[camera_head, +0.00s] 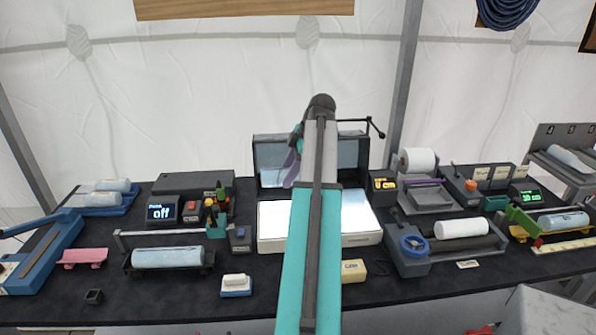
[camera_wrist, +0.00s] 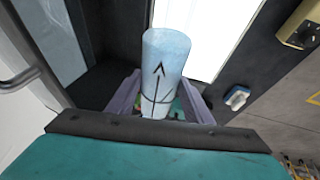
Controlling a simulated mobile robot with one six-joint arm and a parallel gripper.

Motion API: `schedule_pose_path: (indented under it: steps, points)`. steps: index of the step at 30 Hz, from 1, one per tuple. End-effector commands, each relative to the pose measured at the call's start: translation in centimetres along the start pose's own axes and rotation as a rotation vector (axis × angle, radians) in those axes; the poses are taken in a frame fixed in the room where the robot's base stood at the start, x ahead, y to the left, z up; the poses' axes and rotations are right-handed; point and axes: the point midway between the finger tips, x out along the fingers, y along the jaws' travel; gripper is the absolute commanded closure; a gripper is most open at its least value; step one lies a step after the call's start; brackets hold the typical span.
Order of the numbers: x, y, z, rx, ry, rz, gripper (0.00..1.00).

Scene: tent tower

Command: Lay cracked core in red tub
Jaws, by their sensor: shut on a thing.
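In the wrist view, a pale blue cylindrical core (camera_wrist: 165,58) with a dark arrow and a thin dark curved line stands between the two purple fingers of my gripper (camera_wrist: 160,101). The gripper is shut on it. In the head view, the purple fingers of my gripper (camera_head: 292,170) show just left of my arm, in front of a box with a bright white front panel; the held core is hidden there. I cannot make out a red tub; only small red bits (camera_head: 480,330) show at the bottom edge.
Other cores lie on a cradle (camera_head: 135,270) at left, a blue tray (camera_head: 128,206) at far left and a roller device (camera_head: 412,266) at right. A white lit panel (camera_head: 270,222) sits mid-bench. A yellow block (camera_head: 353,271) and a small blue-white block (camera_head: 236,286) stand near the front.

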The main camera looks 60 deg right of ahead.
Motion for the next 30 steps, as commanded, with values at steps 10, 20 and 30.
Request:
schedule_pose_path:
  steps: [10, 20, 30]
  points:
    - [3.4, -0.2, -8.3, -0.117, 0.022, -0.048, 0.88]
    - [7.4, -2.5, -18.3, -0.247, 0.044, -0.101, 0.88]
    - [11.0, -6.4, -27.5, -0.347, 0.06, -0.144, 0.88]
